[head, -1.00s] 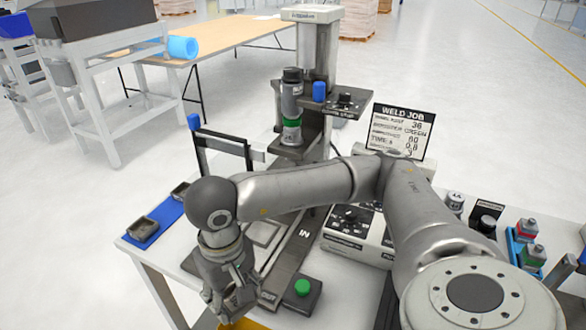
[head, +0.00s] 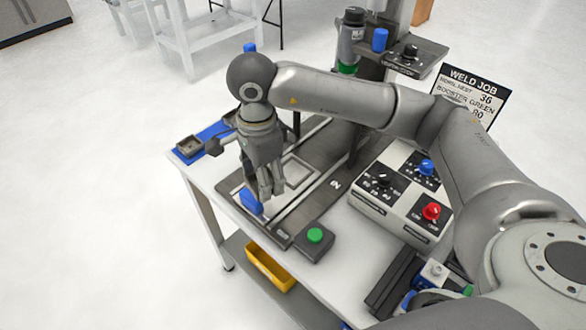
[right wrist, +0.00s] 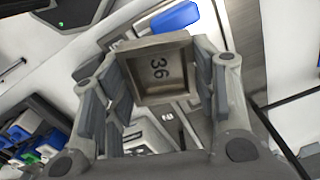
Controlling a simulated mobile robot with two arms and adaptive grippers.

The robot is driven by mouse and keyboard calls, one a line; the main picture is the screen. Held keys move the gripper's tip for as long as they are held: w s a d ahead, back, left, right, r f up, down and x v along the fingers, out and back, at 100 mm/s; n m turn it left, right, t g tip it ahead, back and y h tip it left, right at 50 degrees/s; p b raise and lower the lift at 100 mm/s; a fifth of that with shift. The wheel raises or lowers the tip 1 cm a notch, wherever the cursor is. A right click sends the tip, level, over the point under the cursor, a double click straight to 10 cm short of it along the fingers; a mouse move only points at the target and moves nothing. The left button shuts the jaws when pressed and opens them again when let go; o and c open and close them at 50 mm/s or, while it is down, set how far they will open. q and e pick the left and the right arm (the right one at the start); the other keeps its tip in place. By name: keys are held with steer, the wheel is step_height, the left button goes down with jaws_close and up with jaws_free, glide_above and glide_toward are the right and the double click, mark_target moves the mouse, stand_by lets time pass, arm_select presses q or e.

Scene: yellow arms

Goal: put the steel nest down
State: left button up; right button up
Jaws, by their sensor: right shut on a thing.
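My right gripper (head: 264,188) is shut on the steel nest, a small square grey tray marked 36. In the right wrist view, the nest (right wrist: 155,68) sits between the two fingers of the gripper (right wrist: 160,75). In the head view the fingers hide the nest. The gripper points down over the dark slide plate (head: 325,185) with its pale square outline; I cannot tell the nest's exact height above it. My left gripper is not in view.
A blue handle (head: 250,202) stands beside the fingers. Another small nest (head: 188,146) lies on a blue mat at the table's left. A green button box (head: 315,237) is in front and a knob panel (head: 400,190) to the right. A yellow bin (head: 270,266) is on the lower shelf.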

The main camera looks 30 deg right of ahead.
steer(key=w+a+r+m+p, duration=0.2)
steer(key=w+r+m, duration=0.15)
steer(key=m, duration=0.65)
steer(key=m+p, duration=0.5)
steer(key=p, duration=0.1)
glide_above(293, 172)
steer(key=a, duration=0.1)
step_height(293, 172, down, 8)
steer(key=shift+r, duration=0.25)
steer(key=shift+d+f, duration=0.1)
steer(key=shift+f, duration=0.1)
steer(key=f+p, duration=0.2)
steer(key=shift+d+f, duration=0.35)
steer(key=shift+d, duration=0.05)
steer(key=shift+f, duration=0.6)
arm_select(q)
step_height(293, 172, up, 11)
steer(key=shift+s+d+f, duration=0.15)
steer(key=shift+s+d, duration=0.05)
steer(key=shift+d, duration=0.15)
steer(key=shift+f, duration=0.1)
arm_select(e)
steer(key=shift+f, duration=0.1)
